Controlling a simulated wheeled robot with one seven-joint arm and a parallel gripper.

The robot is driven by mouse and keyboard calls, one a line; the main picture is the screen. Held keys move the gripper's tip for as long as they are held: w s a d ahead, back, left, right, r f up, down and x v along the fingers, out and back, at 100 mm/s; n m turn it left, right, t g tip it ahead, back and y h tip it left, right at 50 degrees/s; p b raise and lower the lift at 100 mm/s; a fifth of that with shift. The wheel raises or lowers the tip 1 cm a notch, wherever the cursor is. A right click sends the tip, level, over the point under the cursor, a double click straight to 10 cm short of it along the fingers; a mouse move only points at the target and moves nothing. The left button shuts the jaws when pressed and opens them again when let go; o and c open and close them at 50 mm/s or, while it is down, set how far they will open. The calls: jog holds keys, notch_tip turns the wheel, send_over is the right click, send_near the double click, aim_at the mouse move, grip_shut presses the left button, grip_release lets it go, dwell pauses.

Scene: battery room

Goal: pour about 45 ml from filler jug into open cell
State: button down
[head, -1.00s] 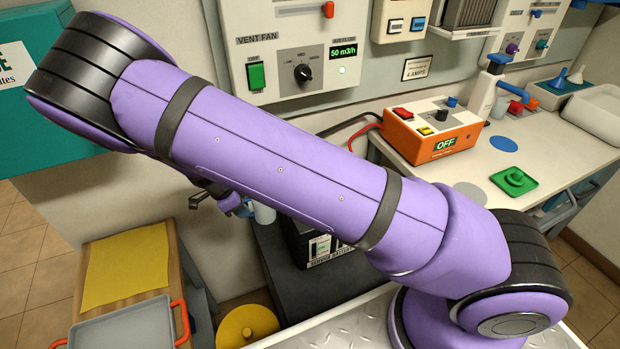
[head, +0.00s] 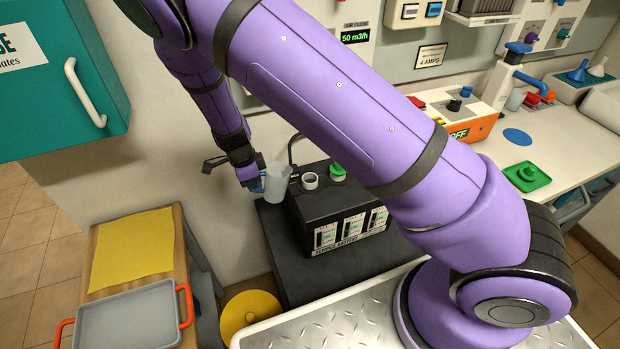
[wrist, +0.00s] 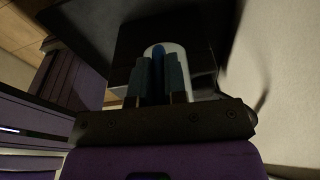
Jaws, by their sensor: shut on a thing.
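My gripper (head: 254,180) is shut on the blue handle of the filler jug (head: 277,184), a translucent pale jug. It holds the jug nearly upright, just left of the service battery (head: 340,222) and about level with its top in the picture. In the wrist view the jug (wrist: 178,52) shows behind the fingers of my gripper (wrist: 160,75), with the blue handle between them. The black battery has an open white-rimmed cell (head: 310,181) near its left end and a green cap (head: 338,172) to the right of it. The liquid level in the jug cannot be made out.
The battery stands on a dark bench (head: 275,245). A grey tray with orange handles (head: 130,325) and a yellow cloth (head: 133,250) are at the left. A green tray (head: 527,177) lies on the right counter. My arm hides part of the wall behind the battery.

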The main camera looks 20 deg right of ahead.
jog(key=d+r+y, duration=0.2)
jog(key=r, duration=0.1)
jog(key=d+r+y, duration=0.1)
jog(key=shift+s+r, duration=0.1)
jog(key=shift+r, duration=0.05)
jog(key=d+y, duration=0.1)
jog(key=d+r+y, duration=0.1)
jog(key=y, duration=0.1)
jog(key=d+y+p, duration=0.1)
jog(key=y, duration=0.1)
jog(key=shift+s+d+r+t, duration=0.15)
jog(key=shift+d+r+t, duration=0.15)
jog(key=shift+r, duration=0.05)
jog(key=shift+d+f+y+p, duration=0.1)
jog(key=shift+d+y+p, duration=0.4)
jog(key=shift+y+p, duration=0.6)
jog(key=shift+d+r+y+p, duration=0.25)
jog(key=shift+y+p, duration=0.1)
jog(key=shift+y, duration=0.05)
jog(key=shift+a, duration=0.3)
dwell(0.4)
jog(key=shift+r+p, duration=0.1)
jog(key=shift+p, duration=0.65)
jog(key=shift+d+r+y+p, duration=0.3)
jog(key=shift+y+p, duration=0.2)
jog(key=shift+p, duration=0.45)
dwell(0.4)
